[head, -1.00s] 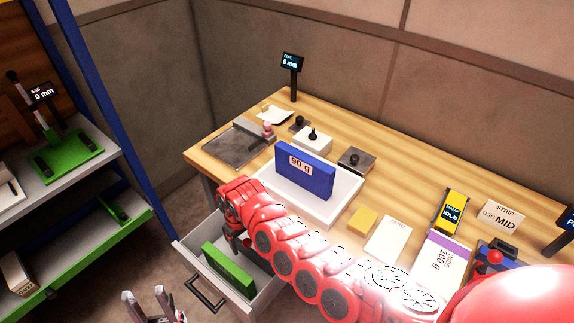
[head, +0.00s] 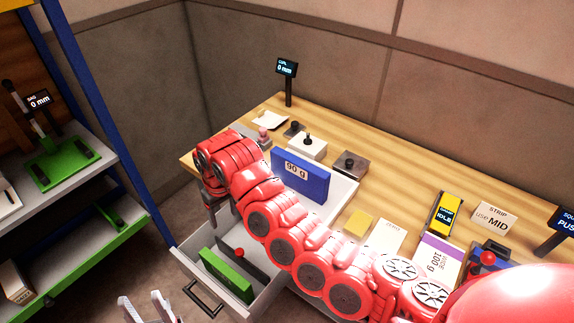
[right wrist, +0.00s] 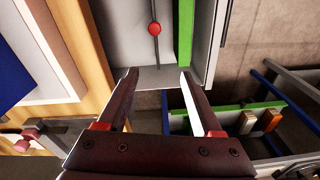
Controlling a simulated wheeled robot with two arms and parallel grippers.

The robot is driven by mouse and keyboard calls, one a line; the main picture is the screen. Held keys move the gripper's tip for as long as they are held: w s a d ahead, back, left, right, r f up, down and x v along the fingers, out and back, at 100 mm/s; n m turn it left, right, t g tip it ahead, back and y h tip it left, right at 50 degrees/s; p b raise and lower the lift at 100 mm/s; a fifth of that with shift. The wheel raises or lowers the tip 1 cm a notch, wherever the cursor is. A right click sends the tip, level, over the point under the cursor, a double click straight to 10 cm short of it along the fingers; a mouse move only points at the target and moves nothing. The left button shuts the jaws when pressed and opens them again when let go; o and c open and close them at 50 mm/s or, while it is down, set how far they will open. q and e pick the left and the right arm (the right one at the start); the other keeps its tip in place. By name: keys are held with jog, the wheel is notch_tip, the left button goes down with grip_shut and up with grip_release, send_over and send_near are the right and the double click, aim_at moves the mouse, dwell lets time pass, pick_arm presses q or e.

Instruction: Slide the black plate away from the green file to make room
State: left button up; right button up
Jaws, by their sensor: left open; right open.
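The black plate (head: 234,257), a thin upright divider with a red knob, stands in the open drawer beside the green file (head: 226,276). A narrow gap separates them. In the right wrist view the plate (right wrist: 157,48) and the file (right wrist: 185,32) run side by side, with the red knob (right wrist: 154,28) on the plate. My right gripper (right wrist: 158,76) is open and empty, its fingertips near the drawer's end wall, with the plate's line between them. In the head view my red right arm partly hides the drawer. My left gripper (head: 145,302) is open and empty at the bottom.
The open drawer (head: 182,270) has a black handle (head: 203,299). A shelf with green edges (head: 90,250) stands at left.

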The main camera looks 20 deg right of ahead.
jog(key=w+a+f+m+t+y+p, duration=0.1)
jog(key=w+a+t+y, duration=0.15)
jog(key=w, duration=0.45)
jog(key=w+a+f+m+t+y+p, duration=0.1)
jog(key=w+a+m+t, duration=0.1)
jog(key=w+t, duration=0.3)
jog(key=w+d+r+m+t+h+p, duration=0.1)
jog(key=w+d+m+t+p, duration=0.15)
jog(key=w+d+t, duration=0.4)
jog(key=s+d+r+m+t+h+p, duration=0.1)
jog(key=s+d+r+t+h, duration=0.2)
jog(key=s+d+r+t, duration=0.3)
jog(key=s+d+r+m+t+h+p, duration=0.1)
jog(key=s+d+r+t, duration=0.5)
jog(key=s, duration=0.8)
jog(key=shift+d+r+m+h, duration=0.45)
jog(key=shift+d+r+h, duration=0.2)
jog(key=shift+d+h, duration=0.75)
jog(key=shift+d, duration=0.15)
